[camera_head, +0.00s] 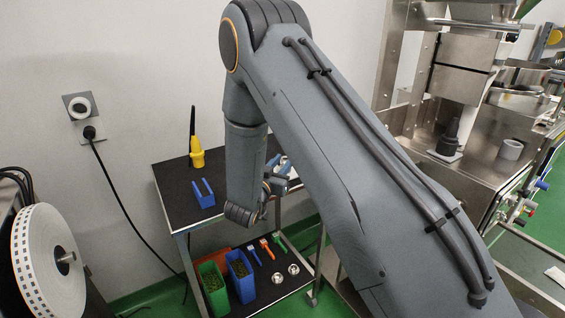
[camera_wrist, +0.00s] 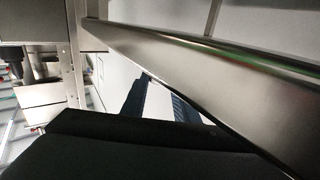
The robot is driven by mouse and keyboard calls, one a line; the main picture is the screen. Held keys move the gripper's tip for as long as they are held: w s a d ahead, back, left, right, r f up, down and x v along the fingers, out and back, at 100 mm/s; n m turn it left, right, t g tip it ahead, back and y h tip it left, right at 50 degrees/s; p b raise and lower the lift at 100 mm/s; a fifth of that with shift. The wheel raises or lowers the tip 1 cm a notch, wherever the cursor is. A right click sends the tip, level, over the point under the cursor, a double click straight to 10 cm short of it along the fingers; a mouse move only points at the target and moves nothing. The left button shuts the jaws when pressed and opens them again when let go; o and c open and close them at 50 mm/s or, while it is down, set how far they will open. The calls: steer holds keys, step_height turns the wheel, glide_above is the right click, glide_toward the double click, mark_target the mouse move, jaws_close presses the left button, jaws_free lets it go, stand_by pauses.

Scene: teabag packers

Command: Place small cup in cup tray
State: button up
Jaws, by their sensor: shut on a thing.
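My gripper (camera_head: 281,176) is over the right part of the black table top, largely hidden by my arm. It is shut on a pale thing, seemingly the small cup (camera_head: 286,164), whose shape is mostly hidden. In the wrist view, the dark ridged fingers of my gripper (camera_wrist: 157,103) show with a white surface between them, partly covered by a metal bar. Two small silvery round cups, one at the front (camera_head: 278,278) and one behind it (camera_head: 293,269), sit on the lower shelf. I cannot make out the cup tray.
The black table (camera_head: 176,188) carries a yellow tool with a black antenna-like rod (camera_head: 196,153) and a blue holder (camera_head: 203,193). Green (camera_head: 213,287) and blue (camera_head: 241,276) bins and several brushes are on the lower shelf. A steel machine (camera_head: 480,180) stands right. In the wrist view a metal bar (camera_wrist: 210,75) crosses close by.

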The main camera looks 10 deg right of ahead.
steer(key=shift+f, duration=0.15)
steer(key=o, duration=1.1)
steer(key=shift+r, duration=0.25)
steer(key=b+v, duration=0.2)
steer(key=v, duration=1)
steer(key=shift+f, duration=0.1)
